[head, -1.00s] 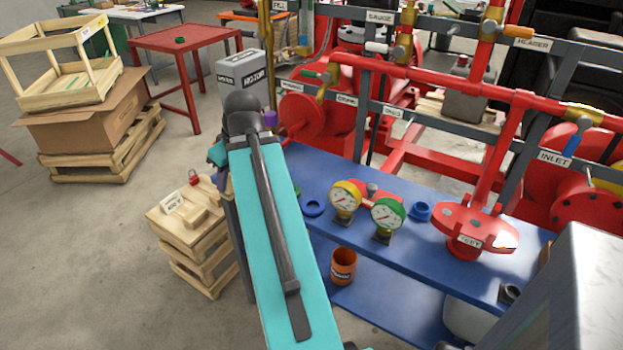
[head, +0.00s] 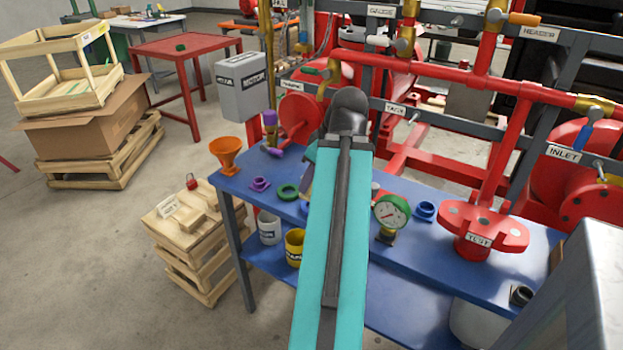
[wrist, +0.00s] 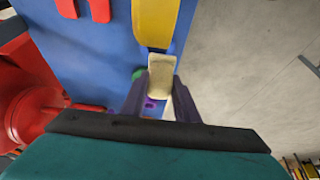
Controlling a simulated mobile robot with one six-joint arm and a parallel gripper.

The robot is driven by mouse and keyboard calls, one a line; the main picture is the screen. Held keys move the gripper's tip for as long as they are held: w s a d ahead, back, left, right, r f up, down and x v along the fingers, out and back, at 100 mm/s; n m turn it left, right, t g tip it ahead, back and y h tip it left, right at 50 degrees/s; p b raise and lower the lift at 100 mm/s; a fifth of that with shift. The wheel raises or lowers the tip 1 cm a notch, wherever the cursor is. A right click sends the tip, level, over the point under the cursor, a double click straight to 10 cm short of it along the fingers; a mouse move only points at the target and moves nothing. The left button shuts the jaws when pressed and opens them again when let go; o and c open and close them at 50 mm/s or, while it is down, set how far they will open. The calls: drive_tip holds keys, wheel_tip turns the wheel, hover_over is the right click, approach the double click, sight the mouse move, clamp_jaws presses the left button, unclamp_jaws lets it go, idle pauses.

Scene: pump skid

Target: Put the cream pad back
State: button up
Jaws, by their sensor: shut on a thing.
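The cream pad (wrist: 161,77) shows in the wrist view as a small pale block between the dark fingertips of my gripper (wrist: 160,90). My gripper is shut on it and holds it over the blue bench (wrist: 95,50). A yellow thing (wrist: 155,22) is just beyond the pad in that view; I cannot tell whether they touch. In the head view my arm hides the pad and most of the gripper, above the middle of the bench (head: 235,185).
An orange funnel (head: 226,154), a purple ring (head: 260,184), a green ring (head: 287,192), a green-rimmed gauge (head: 391,211) and a blue ring (head: 425,210) stand on the bench. Red pipework (head: 455,75) rises behind it. Wooden crates (head: 185,235) stand left of it, with open floor around.

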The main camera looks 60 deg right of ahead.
drive_tip(key=shift+s+d, duration=0.15)
drive_tip(key=shift+s, duration=0.25)
drive_tip(key=shift+w+d+r+p, duration=0.2)
drive_tip(key=shift+d+p, duration=0.05)
drive_tip(key=shift+p, duration=0.9)
drive_tip(key=shift+w+d+p, duration=0.1)
drive_tip(key=shift+d+p, duration=0.05)
drive_tip(key=shift+p, duration=0.2)
drive_tip(key=p, duration=0.3)
drive_tip(key=shift+w+d, duration=0.25)
drive_tip(key=shift+d, duration=0.15)
drive_tip(key=d+p, duration=0.1)
drive_tip(key=p, duration=0.4)
drive_tip(key=shift+w, duration=0.35)
